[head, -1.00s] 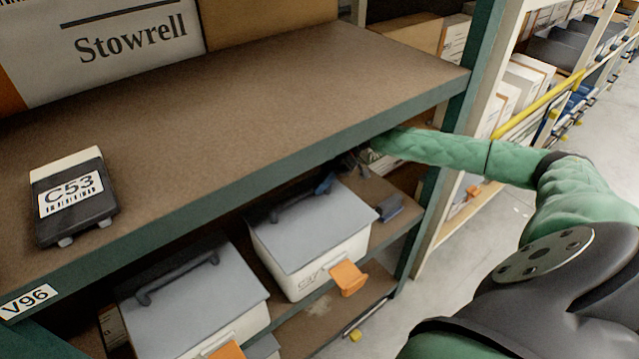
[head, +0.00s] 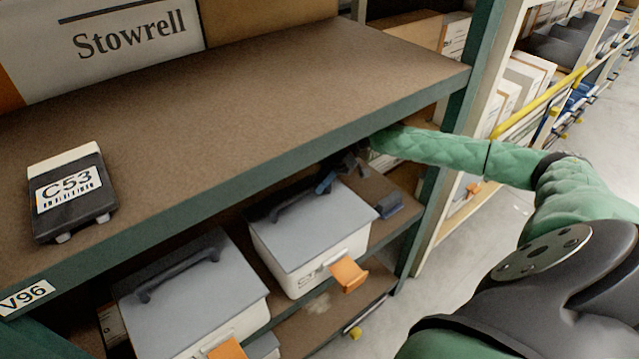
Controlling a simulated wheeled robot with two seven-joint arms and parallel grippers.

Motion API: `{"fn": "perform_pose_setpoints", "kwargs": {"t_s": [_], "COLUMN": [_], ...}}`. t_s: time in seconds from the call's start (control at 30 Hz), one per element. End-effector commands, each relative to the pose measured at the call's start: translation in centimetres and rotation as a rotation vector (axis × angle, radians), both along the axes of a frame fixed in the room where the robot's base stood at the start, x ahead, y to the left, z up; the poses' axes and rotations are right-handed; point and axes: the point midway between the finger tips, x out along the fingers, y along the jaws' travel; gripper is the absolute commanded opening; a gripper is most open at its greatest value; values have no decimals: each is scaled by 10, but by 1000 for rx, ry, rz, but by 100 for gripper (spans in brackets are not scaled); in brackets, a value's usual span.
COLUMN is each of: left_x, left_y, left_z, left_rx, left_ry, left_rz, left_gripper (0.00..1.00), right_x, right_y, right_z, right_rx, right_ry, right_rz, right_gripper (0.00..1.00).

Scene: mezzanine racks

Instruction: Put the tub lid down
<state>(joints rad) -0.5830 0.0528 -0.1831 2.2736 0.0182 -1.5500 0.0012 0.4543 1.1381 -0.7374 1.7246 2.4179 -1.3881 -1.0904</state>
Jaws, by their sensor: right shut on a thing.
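The grey tub lid (head: 318,228) with a dark bar handle lies over the white tub (head: 318,270) on the lower shelf. It looks level and close to the tub's rim; I cannot tell whether a small gap remains at the back. My right gripper (head: 326,184) reaches in under the upper shelf and is shut on the lid, at the far right end of its handle. The upper shelf's edge and shadow partly hide the gripper. My left gripper is not in view.
A second lidded tub (head: 195,300) stands close on the left. The upper shelf (head: 235,105) overhangs the tubs and carries a dark C53 device (head: 72,195) and a Stowrell box (head: 110,45). A small dark-blue item (head: 390,204) lies right of the tub. A green rack post (head: 425,205) stands further right.

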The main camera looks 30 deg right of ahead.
Motion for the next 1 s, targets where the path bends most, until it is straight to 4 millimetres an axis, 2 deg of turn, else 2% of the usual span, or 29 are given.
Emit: {"fn": "perform_pose_setpoints", "kwargs": {"t_s": [0.37,0.4,0.5,1.0], "left_x": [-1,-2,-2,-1], "left_y": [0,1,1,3], "left_z": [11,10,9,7], "left_rx": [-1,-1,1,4], "left_ry": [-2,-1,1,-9], "left_rz": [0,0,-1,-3], "left_gripper": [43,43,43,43], "right_x": [0,0,0,0], "right_y": [0,0,0,0], "right_z": [-3,-3,-3,1], "right_rx": [1,0,0,0], "right_ry": [0,0,0,0], "right_rz": [-1,0,0,0], "right_gripper": [0,21,40,41]}}
